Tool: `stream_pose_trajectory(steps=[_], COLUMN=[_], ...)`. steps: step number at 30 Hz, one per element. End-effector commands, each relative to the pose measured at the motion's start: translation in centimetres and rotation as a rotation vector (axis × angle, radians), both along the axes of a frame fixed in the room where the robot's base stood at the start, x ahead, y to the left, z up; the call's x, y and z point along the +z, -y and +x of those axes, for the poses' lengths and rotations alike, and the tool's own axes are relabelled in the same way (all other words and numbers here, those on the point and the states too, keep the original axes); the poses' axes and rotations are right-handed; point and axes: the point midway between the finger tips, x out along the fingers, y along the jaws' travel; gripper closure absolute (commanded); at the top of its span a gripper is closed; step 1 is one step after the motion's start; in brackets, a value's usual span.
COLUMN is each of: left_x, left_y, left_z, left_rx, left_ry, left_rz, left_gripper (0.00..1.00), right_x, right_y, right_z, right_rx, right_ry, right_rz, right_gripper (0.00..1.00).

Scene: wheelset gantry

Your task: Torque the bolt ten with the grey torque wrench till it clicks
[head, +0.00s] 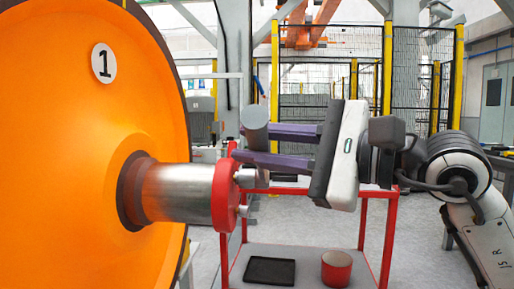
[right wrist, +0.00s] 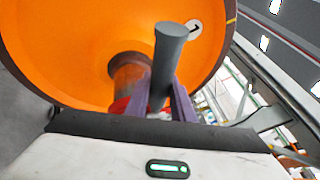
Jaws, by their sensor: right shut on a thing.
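My right gripper (head: 256,146) has purple fingers and is shut on a grey cylinder, which looks like the grey torque wrench (head: 255,122). The wrench stands roughly upright between the fingers, its lower part beside the red end cap (head: 225,195) of the axle. In the right wrist view the wrench (right wrist: 168,62) rises between the purple fingers (right wrist: 172,102), in front of the wheel. Bolt heads show on the cap's face, one upper (head: 244,178) and one lower (head: 242,211). I cannot tell which is bolt ten, or whether the wrench touches a bolt. My left gripper is out of view.
A large orange wheel (head: 60,150) marked 1 fills the left, with a steel axle (head: 175,193). Below the gripper stands a red-framed cart (head: 310,250) with a black tray (head: 270,271) and a red cup (head: 337,268). Yellow-posted fencing (head: 387,65) stands behind.

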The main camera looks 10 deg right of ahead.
Motion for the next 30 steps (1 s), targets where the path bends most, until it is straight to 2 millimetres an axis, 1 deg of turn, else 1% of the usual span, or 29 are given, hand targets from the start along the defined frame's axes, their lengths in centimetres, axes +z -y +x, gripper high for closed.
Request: stream_pose_trajectory(steps=[17,20,22,27,30], left_x=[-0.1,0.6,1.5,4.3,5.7], left_y=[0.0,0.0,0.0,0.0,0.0], left_z=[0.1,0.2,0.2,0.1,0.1], left_rx=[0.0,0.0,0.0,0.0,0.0], left_ry=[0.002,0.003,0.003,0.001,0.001], left_rz=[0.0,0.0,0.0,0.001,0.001], left_gripper=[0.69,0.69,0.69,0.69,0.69], right_x=[0.2,0.7,1.3,3.0,3.7], right_y=[-0.3,-0.2,-0.1,0.2,0.3], right_z=[0.1,0.2,0.5,1.5,2.1], right_rx=[0.0,0.0,0.0,0.0,0.001], right_ry=[0.002,-0.01,-0.031,-0.121,-0.174], right_rz=[0.003,0.007,0.013,0.038,0.053], right_gripper=[1.0,1.0,1.0,1.0,1.0])
